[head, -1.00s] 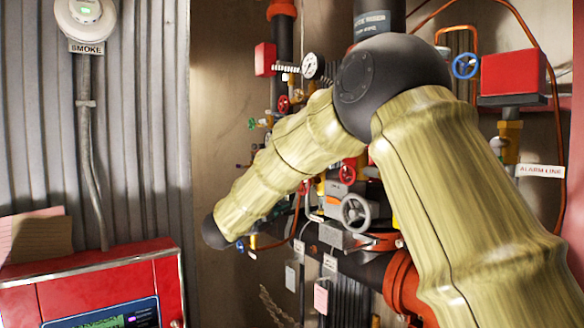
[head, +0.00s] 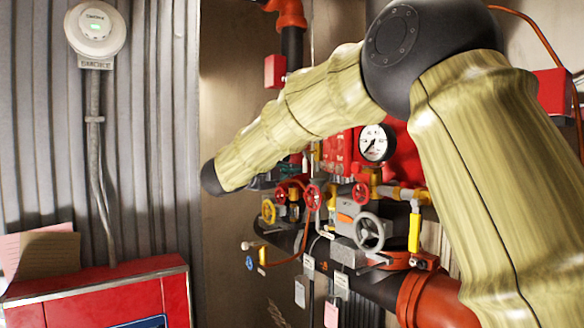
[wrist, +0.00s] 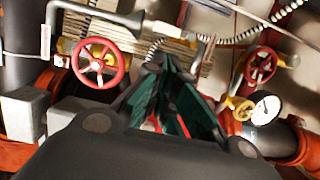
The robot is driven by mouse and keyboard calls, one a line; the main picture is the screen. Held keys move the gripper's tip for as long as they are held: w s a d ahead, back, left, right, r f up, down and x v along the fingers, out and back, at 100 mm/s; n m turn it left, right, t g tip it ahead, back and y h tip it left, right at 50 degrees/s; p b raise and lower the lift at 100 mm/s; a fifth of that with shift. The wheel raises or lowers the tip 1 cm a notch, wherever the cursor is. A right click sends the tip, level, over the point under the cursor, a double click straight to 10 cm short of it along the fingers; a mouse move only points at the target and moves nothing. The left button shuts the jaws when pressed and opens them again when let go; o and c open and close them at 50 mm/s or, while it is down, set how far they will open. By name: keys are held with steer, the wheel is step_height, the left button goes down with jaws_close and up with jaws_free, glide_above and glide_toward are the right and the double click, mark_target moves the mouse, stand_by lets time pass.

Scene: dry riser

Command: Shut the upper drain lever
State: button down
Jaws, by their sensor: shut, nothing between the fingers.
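I cannot tell for certain which part is the upper drain lever. A yellow lever (head: 414,232) stands upright at the right of the valve cluster in the head view, partly beside my forearm. In the wrist view a yellow fitting (wrist: 238,108) sits beside a white gauge (wrist: 265,108), right of my fingers. My gripper (wrist: 166,66) shows in the wrist view with dark green finger pads drawn together and nothing held. It points at the pipework and appears apart from it.
A red handwheel (wrist: 101,63) lies left of my fingers and another (wrist: 260,66) lies right. Head view shows a grey handwheel (head: 370,232), a gauge (head: 376,142), a thick orange-red pipe (head: 428,296) and a red panel (head: 100,295). Bare wall is left of the valves.

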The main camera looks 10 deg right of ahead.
mark_target(305, 166)
steer(key=p+x, duration=0.4)
steer(key=x, duration=0.4)
steer(key=shift+w+f, duration=0.1)
steer(key=shift+f, duration=0.05)
steer(key=shift+m+b, duration=0.5)
steer(key=shift+b, duration=0.3)
